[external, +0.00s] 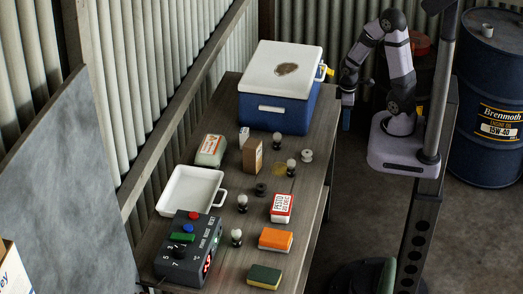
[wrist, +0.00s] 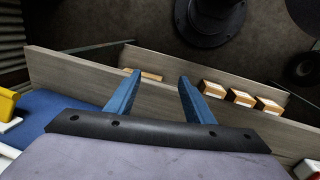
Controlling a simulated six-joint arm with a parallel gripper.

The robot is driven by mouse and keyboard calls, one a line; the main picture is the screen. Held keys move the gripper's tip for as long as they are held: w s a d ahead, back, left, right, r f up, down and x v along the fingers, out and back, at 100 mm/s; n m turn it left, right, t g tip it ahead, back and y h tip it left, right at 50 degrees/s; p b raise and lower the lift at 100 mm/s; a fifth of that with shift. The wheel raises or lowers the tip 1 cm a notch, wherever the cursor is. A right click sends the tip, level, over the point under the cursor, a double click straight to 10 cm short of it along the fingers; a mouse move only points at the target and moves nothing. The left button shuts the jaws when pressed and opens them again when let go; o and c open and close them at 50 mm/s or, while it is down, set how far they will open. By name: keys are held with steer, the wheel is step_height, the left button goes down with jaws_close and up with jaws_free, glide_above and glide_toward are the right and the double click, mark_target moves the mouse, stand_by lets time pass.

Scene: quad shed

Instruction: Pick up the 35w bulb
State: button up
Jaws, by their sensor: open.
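Several small bulbs with pale round tops and dark bases stand on the grey workbench (external: 209,130) in the external view: one nearest the cooler (external: 277,138), one in the middle (external: 291,167), one farther down (external: 242,203) and one beside the control box (external: 236,237). Their markings are too small to read, so I cannot tell which is the 35w bulb. My gripper (external: 346,118) hangs off the bench's right edge, beside the cooler and apart from the bulbs. In the wrist view its two blue fingers (wrist: 160,74) are spread and empty; no bulb shows there.
A blue cooler with a white lid (external: 283,73) stands at the bench's far end.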

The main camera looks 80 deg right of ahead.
steer(key=w+a+r+y+p, duration=0.1)
steer(key=a+r+p, duration=0.6)
steer(key=r, duration=0.3)
steer(key=w+a+r+p, duration=0.2)
steer(key=a+r+p, duration=0.4)
steer(key=r, duration=0.4)
steer(key=m+t+b, duration=0.3)
steer(key=t+b, duration=1)
steer(key=b, duration=1.1)
glide_above(243, 200)
steer(key=shift+y, duration=0.3)
steer(key=f, duration=1.5)
steer(key=shift+d+f, duration=0.15)
steer(key=shift+d, duration=0.05)
steer(key=s+f+h+b, duration=0.1)
steer(key=f, duration=0.1)
steer(key=s+f+h+b, duration=0.1)
steer(key=s+f, duration=0.1)
steer(key=s+a+f+m+h+b, duration=0.1)
steer(key=s, duration=0.1)
steer(key=shift+s+f+b, duration=0.25)
steer(key=shift+f+b, duration=0.1)
steer(key=shift+f, duration=0.05)
steer(key=shift+s+f+h, duration=0.2)
steer(key=shift+s+h, duration=0.2)
steer(key=shift+p+x, duration=0.3)
steer(key=shift+x, duration=3.45)
steer(key=shift+d, duration=0.1)
steer(key=c, duration=1.1)
